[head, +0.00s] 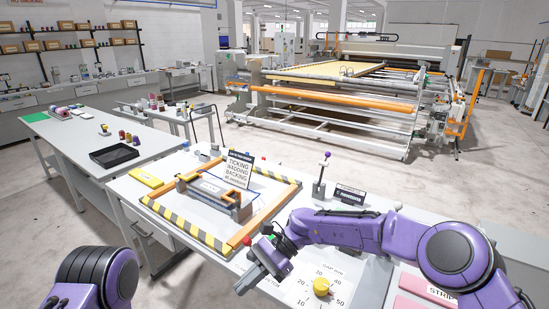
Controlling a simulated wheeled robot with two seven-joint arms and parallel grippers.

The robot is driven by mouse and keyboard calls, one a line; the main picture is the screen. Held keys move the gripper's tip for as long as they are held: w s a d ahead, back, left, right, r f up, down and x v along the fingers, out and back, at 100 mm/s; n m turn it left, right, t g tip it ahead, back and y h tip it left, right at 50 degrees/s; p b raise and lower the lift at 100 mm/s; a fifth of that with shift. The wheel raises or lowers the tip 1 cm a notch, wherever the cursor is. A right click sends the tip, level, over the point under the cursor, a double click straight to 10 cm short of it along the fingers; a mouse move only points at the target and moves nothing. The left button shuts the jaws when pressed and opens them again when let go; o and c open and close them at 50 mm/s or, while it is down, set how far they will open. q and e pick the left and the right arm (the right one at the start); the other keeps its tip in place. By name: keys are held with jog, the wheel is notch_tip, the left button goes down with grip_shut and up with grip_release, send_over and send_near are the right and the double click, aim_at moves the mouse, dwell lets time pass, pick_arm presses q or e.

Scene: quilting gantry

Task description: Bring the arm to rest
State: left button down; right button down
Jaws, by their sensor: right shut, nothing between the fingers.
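My right arm comes in from the right and bends across the front of the table. My right gripper (252,282) is shut and empty, pointing down to the left above the table's front part, left of the yellow dial knob. Of my left arm only a purple link shows at the lower left; its gripper is out of the picture.
Below my right arm is a yellow dial knob (321,286). Behind the gripper, an orange and striped frame (190,225) surrounds a clamp-like fixture and a printed sign (240,168). A lever (321,172) stands farther back. A black tray (114,155) lies on the left table.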

notch_tip(320, 180, down, 12)
jog(key=w+f+m+t, duration=0.1)
jog(key=t, duration=0.5)
jog(key=s+d+f+t+h+b, duration=0.25)
jog(key=d+f, duration=0.25)
jog(key=f, duration=0.3)
jog(key=s+d+f+t+h+b, duration=0.2)
jog(key=s+d+f+h, duration=0.15)
jog(key=d+f, duration=0.4)
jog(key=s+d+f+n+h+b, duration=0.2)
jog(key=s+d+f+h+b, duration=0.2)
jog(key=s+d, duration=0.7)
jog(key=s+d+f+n+h+b, duration=0.2)
jog(key=s+d+f+b, duration=0.4)
jog(key=s+d, duration=0.5)
notch_tip(320, 180, down, 2)
jog(key=shift+s+d+f+h, duration=0.1)
jog(key=shift+s+d+h, duration=0.25)
jog(key=shift+d+h, duration=0.65)
